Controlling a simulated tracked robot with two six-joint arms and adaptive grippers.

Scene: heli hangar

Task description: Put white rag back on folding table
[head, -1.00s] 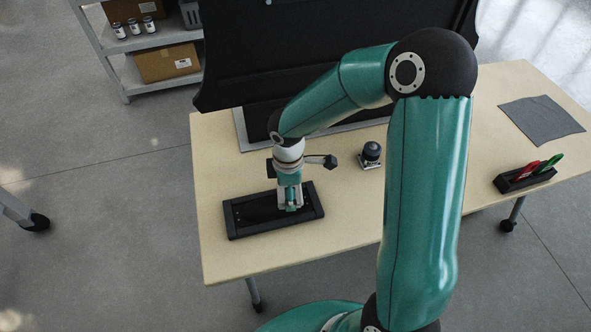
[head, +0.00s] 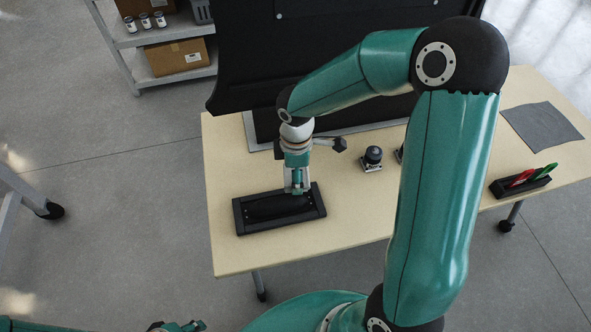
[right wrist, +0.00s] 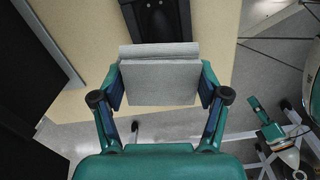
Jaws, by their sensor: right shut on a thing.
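The folding table (head: 355,218) has a pale wood top and crosses the head view. My right gripper (head: 297,190) is over the black tray (head: 318,201) at the table's left front. In the right wrist view my right gripper (right wrist: 160,90) is shut on the rag (right wrist: 160,82), a folded pale grey-white cloth. The black tray shows just beyond it. In the head view the rag is mostly hidden by the gripper, and I cannot tell whether it touches the tray. My left gripper (head: 180,326) shows only as a sliver at the bottom left; its jaws are unclear.
A dark knobbed object (head: 372,160) stands behind the tray, with another partly hidden by my arm. A grey cloth (head: 543,127) and a black holder (head: 520,184) with red and green handles are at the right. A black panel stands at the back; shelving (head: 122,42) is at the left.

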